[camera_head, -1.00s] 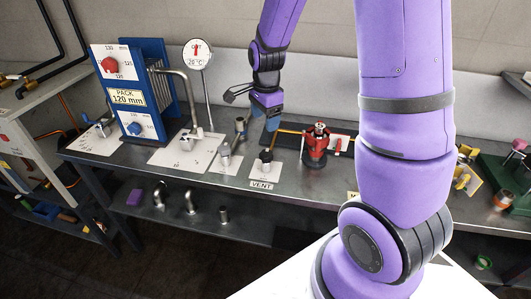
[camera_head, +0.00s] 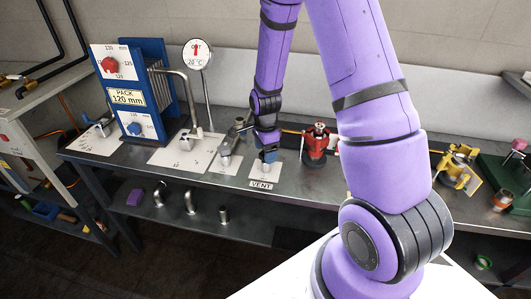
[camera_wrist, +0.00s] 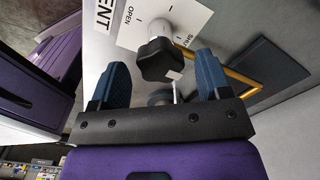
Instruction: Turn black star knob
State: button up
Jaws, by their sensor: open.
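The black star knob (camera_wrist: 160,60) shows in the wrist view on a metal stem above a white plate with "OPEN" and "SHUT" markings. My gripper (camera_wrist: 161,66) is open, with one blue finger on each side of the knob. A gap shows between each finger and the knob in this view; whether the fingertips are level with it I cannot tell. In the head view my gripper (camera_head: 268,153) points down over the VENT plate (camera_head: 262,184) on the bench, and mostly hides the knob there.
A red fitting (camera_head: 319,142) stands close to the right of my gripper. A metal valve (camera_head: 226,153) on its own plate is close to the left. The blue plate pack (camera_head: 153,84) and a round dial (camera_head: 197,53) stand further left.

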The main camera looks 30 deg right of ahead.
jog(key=shift+f, duration=0.6)
jog(key=c, duration=0.9)
